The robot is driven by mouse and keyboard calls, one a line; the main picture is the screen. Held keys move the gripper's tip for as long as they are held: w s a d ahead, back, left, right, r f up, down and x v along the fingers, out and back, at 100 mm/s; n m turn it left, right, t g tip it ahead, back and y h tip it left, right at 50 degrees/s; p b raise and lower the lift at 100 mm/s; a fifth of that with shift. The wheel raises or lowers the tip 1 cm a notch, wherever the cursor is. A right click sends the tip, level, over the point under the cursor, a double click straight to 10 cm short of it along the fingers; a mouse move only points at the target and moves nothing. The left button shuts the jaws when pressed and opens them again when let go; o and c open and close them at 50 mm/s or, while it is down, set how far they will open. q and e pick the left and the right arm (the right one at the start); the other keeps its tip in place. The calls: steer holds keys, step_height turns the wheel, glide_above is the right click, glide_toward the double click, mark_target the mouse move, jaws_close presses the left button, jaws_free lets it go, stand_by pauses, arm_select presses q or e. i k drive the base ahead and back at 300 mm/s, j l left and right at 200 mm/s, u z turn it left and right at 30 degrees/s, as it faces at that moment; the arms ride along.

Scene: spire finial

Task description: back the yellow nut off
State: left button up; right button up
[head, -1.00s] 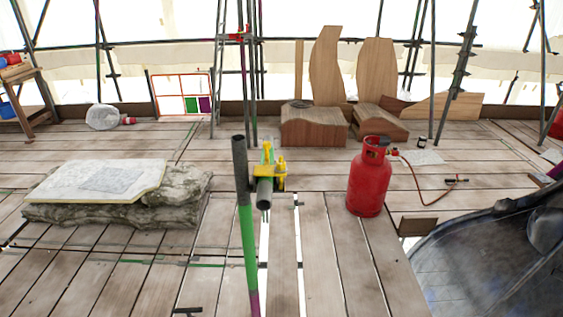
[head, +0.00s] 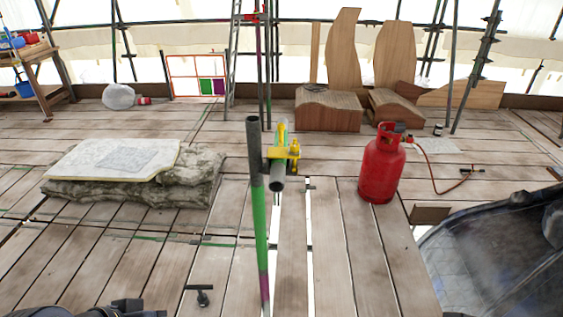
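A yellow nut (head: 296,146) stands up on the right side of a yellow coupler (head: 279,160). The coupler sits around a short grey horizontal tube whose open end (head: 277,184) faces me, beside an upright tube (head: 260,215), dark above and green below. The nut's threads are too small to make out. My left gripper (head: 130,308) shows only as a dark shape cut off at the bottom left edge, well away from the nut. Its fingers cannot be made out. My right gripper is not in view.
A black T-shaped tool (head: 202,292) is on the boards, lower middle. A red gas cylinder (head: 382,170) with a hose stands right of the coupler. Stone with a pale sheet (head: 110,165) lies left. A large dark curved form (head: 500,255) fills the lower right.

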mark_target(294, 150)
steer(key=i+j, duration=0.4)
steer(key=i, duration=0.2)
steer(key=i+j, duration=0.4)
steer(key=i, duration=0.15)
steer(key=l+z, duration=0.05)
